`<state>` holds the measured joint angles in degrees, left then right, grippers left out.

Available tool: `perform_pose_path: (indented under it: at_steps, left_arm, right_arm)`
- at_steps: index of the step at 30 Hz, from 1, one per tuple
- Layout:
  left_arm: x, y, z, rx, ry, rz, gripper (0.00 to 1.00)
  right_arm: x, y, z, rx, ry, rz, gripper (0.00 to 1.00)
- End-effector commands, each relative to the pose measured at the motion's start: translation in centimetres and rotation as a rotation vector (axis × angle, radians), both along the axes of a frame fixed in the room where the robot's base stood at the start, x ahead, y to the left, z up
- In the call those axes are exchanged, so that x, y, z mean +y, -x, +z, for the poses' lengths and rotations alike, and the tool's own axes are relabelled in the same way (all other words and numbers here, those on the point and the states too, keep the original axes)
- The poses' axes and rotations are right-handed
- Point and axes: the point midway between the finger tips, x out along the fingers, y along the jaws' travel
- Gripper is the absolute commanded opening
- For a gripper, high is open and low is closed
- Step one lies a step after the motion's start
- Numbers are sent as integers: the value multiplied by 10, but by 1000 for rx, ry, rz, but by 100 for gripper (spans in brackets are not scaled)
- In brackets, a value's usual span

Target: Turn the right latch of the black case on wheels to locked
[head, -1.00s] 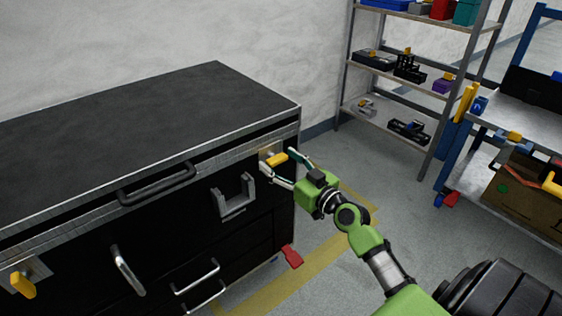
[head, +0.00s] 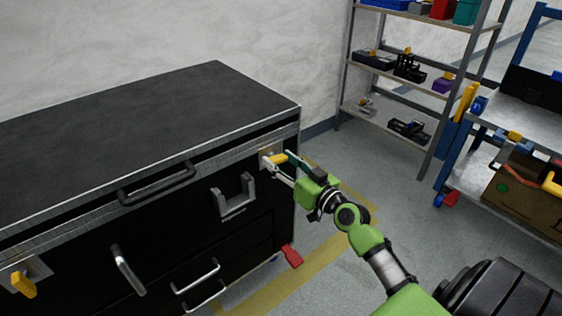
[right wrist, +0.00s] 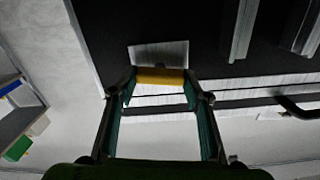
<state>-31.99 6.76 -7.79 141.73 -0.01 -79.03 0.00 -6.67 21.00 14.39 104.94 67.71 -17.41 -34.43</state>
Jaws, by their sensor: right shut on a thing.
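The black case (head: 150,120) stands at the left in the head view, with a silver edge strip and a flat top. Its right latch, a yellow handle (head: 279,159) on a silver plate (head: 266,161), is at the upper right of the front. My right gripper (head: 280,163) is shut on the yellow handle. In the right wrist view the handle (right wrist: 160,76) lies crosswise between the fingertips (right wrist: 160,84), in front of the plate (right wrist: 160,53). The left latch (head: 23,284) shows at the lower left of the case, its yellow handle tilted down. My left gripper is not in view.
A black handle (head: 158,184) and a grey bracket (head: 234,197) stick out of the case front left of the right latch. A red caster pedal (head: 291,256) is below. A metal shelf (head: 405,75) and a blue cart (head: 505,125) stand at the right, with open floor between.

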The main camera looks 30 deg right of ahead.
Motion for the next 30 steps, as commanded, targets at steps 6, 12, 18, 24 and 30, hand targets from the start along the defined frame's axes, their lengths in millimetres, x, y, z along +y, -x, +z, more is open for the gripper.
perform_pose_path:
  at_steps: [6,12,18,24,30]
  left_arm:
    - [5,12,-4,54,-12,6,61]
    - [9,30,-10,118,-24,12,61]
    - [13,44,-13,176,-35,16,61]
    - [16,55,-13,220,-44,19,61]
    - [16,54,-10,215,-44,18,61]
  right_arm:
    - [-1,0,1,15,-188,0,23]
    - [-2,0,1,30,-381,0,23]
    - [-2,0,0,44,-569,0,23]
    - [-3,0,0,58,-760,-2,23]
    - [-4,0,-1,73,-950,-2,23]
